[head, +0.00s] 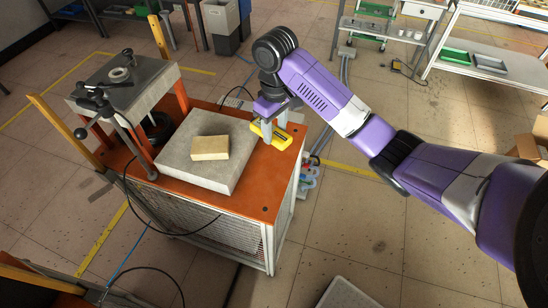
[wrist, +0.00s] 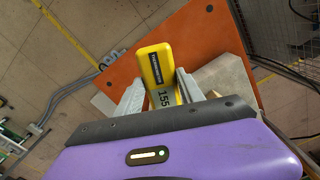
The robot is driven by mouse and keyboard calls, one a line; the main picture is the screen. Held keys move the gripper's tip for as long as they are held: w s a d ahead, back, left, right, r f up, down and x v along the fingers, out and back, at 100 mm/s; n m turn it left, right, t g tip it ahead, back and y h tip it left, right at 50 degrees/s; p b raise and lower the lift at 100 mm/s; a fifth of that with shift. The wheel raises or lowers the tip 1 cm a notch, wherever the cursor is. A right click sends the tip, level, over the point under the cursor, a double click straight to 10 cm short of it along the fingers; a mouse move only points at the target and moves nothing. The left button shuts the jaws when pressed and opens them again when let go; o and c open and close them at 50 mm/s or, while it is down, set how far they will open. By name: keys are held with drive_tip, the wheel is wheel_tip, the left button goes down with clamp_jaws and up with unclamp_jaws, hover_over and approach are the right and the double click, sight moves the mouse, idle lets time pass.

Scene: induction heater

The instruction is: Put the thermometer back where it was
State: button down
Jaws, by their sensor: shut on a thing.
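The thermometer is a yellow handheld block with a dark label (head: 277,139). It lies at the right edge of the orange top (head: 249,197) of the heater cart, beside the grey slab. In the wrist view the yellow thermometer (wrist: 157,66) shows its label and the digits 155, between the two grey fingers. My gripper (head: 274,132) points down from above and is shut on the thermometer (wrist: 160,95). I cannot tell whether the thermometer touches the orange top or hangs just above it.
A grey slab (head: 190,172) with a tan block (head: 210,148) on it covers the middle of the cart. A clamp stand (head: 105,100) and a second grey slab stand at the left. Bare orange surface shows along the front. Cables hang at the cart's right side.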

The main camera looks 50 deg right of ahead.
wheel_tip(320, 180, down, 10)
drive_tip(key=b, duration=0.4)
drive_tip(key=shift+r, duration=0.15)
drive_tip(key=shift+f, duration=1.9)
drive_tip(key=shift+f, duration=0.1)
drive_tip(key=c, duration=0.7)
unclamp_jaws()
